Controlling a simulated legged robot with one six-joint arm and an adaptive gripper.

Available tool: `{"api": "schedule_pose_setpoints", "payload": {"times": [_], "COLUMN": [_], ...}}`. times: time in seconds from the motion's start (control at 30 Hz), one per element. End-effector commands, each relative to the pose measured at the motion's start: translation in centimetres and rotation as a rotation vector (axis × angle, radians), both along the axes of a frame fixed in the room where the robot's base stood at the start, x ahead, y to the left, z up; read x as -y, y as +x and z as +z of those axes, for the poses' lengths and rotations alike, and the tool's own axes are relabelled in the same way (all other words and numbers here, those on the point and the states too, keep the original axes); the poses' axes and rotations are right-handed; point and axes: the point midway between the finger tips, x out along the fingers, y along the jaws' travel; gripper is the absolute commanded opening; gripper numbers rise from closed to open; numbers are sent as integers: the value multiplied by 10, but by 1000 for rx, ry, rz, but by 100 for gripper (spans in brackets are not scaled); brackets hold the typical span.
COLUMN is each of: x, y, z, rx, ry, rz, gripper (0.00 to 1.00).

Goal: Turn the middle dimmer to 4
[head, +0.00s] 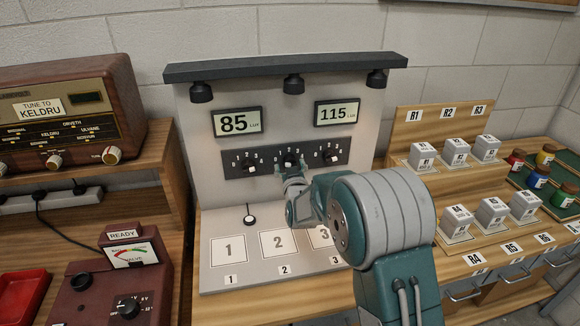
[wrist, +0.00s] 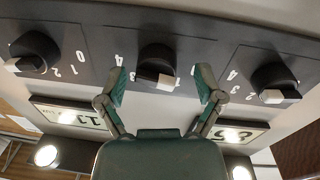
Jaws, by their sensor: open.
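The middle dimmer (head: 289,160) is a dark round knob with a white mark, on a dark strip across the grey panel. In the upside-down wrist view, the middle dimmer (wrist: 157,65) sits centred, its white mark pointing down in the picture, between printed numbers; the exact number is hidden. A 4 is printed to the picture left of this knob. My gripper (wrist: 162,76) is open, with one finger on either side of the knob and visible gaps to it. In the head view my gripper (head: 292,180) is just below and in front of the dimmer, partly hidden by my arm.
A left dimmer (head: 250,161) and a right dimmer (head: 331,156) flank it closely. Displays read 85 (head: 237,122) and 115 (head: 338,113). Lamps hang from the top shelf (head: 285,67).

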Motion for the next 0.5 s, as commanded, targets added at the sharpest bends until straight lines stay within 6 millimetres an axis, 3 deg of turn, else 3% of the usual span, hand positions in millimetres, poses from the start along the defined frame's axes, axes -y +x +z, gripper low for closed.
{"api": "schedule_pose_setpoints", "payload": {"times": [0.1, 0.2, 0.3, 0.5], "x": [1, 2, 2, 1], "y": [0, 0, 0, 0], "z": [0, 0, 0, 0], "rx": [0, 0, 0, 0], "ry": [0, 1, 2, 2], "rz": [0, 0, 0, -1], "gripper": [86, 41, 4, 4]}}
